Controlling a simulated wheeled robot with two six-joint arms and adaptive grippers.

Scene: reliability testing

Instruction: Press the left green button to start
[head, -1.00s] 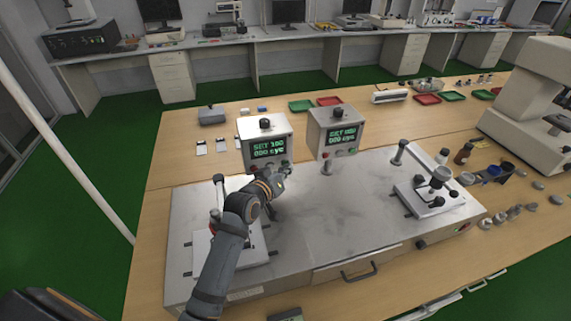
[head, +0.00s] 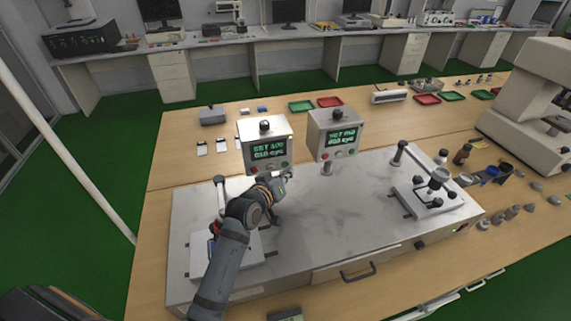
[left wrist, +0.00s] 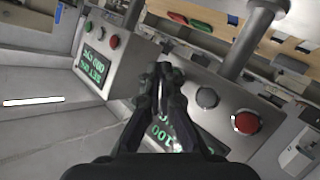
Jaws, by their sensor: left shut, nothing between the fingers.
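The left control box (head: 265,130) is grey with a dark knob on top and a lit screen (head: 269,149) with green text, where the lower line appears to read 010 cyc. My left gripper (head: 287,176) is shut and empty, just in front of this box's lower right edge. In the left wrist view the shut fingertips (left wrist: 164,72) overlap the box's button row. A red button (left wrist: 246,122) and a grey button (left wrist: 207,97) show there; the green button's place is hidden behind the fingers. I cannot tell whether the fingertips touch it. My right gripper is not in view.
A second control box (head: 334,125) stands to the right; its red button (left wrist: 114,41) shows in the left wrist view. Both boxes stand behind a grey bench plate (head: 330,215) with a test fixture at each end. The plate's middle is clear.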

